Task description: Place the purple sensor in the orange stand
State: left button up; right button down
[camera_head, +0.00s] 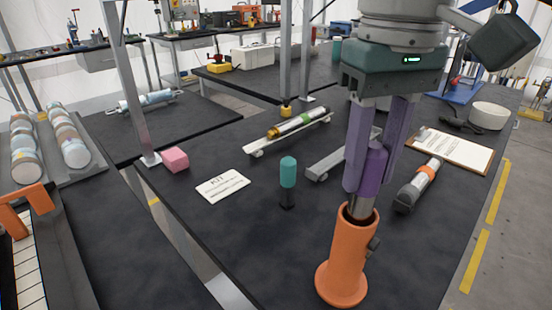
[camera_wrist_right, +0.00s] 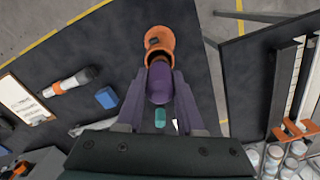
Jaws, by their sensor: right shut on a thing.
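The purple sensor (camera_head: 374,168) is upright between the purple fingers of my right gripper (camera_head: 370,186), which is shut on it. Its grey lower end is at the mouth of the orange stand (camera_head: 347,258) and looks to be just inside the rim; how deep is hidden. The stand is upright on the dark table, with a dark knob on its side. In the right wrist view, the sensor (camera_wrist_right: 160,84) is between the fingers (camera_wrist_right: 161,95), lined up with the orange stand (camera_wrist_right: 159,40). My left gripper is not in view.
A teal-topped post (camera_head: 288,172) and a white card (camera_head: 223,185) are left of the stand. A grey cylinder with an orange band (camera_head: 419,186) and a clipboard (camera_head: 452,150) are to the right. A pink cube (camera_head: 175,159) is near the metal post. The table's front left is clear.

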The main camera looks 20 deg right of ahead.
aim_at(364, 194)
notch_tip(364, 194, down, 4)
jog(key=b, duration=0.2)
jog(key=shift+d+b, duration=0.1)
jog(key=shift+b, duration=0.25)
jog(key=shift+f, duration=0.2)
jog(key=shift+r, duration=0.1)
jog(key=c, duration=0.5)
grip_release()
jog(key=shift+c, duration=0.2)
notch_tip(364, 194, up, 11)
jog(key=shift+r, duration=0.55)
